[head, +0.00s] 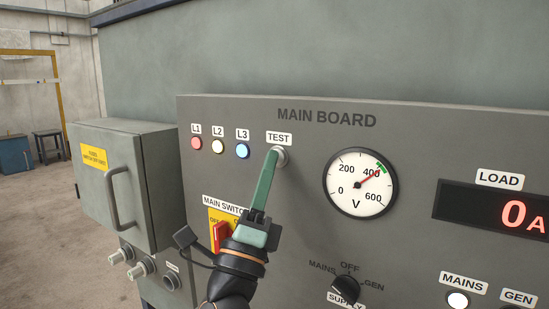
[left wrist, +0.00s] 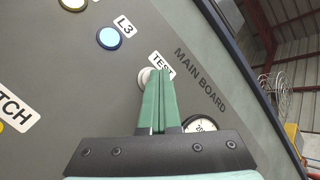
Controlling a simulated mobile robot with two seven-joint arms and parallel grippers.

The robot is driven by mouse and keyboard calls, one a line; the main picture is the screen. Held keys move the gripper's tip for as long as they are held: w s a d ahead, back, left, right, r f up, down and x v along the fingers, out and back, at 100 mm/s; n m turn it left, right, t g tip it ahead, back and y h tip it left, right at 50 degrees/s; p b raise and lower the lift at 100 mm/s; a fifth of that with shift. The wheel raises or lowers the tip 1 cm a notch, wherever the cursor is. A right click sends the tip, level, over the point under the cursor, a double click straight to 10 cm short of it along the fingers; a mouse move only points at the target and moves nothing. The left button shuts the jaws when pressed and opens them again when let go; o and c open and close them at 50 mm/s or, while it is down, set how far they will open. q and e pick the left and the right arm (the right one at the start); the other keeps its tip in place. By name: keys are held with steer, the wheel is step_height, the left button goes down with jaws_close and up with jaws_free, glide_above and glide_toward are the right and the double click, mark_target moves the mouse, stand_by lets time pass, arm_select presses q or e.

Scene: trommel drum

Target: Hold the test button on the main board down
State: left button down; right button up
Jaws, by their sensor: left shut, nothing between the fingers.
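The test button (head: 284,159) is a pale round button under the TEST label on the grey main board (head: 300,225). My left gripper (head: 275,153) is shut and empty, with its green fingertips at the button and covering part of it. In the left wrist view, the button (left wrist: 145,76) shows beside the closed fingertips (left wrist: 161,76). The tips look to be touching it, but I cannot tell how far it is pressed. My right gripper is not in view.
Lamps L1 (head: 196,143), L2 (head: 218,146) and L3 (head: 242,151) are left of the button. A voltmeter (head: 360,183) reads near 400. The load display (head: 500,212) shows 0 A. A red main switch (head: 221,236) is beside my gripper. A handled box (head: 140,180) juts out at left.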

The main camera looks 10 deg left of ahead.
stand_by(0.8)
arm_select(q)
steer(key=shift+s+a, duration=0.3)
steer(key=shift+s, duration=0.45)
steer(key=shift+p, duration=0.3)
steer(key=s, duration=0.1)
steer(key=s+a, duration=0.1)
steer(key=s, duration=0.1)
steer(key=s+p, duration=0.1)
steer(key=shift+s+a, duration=0.35)
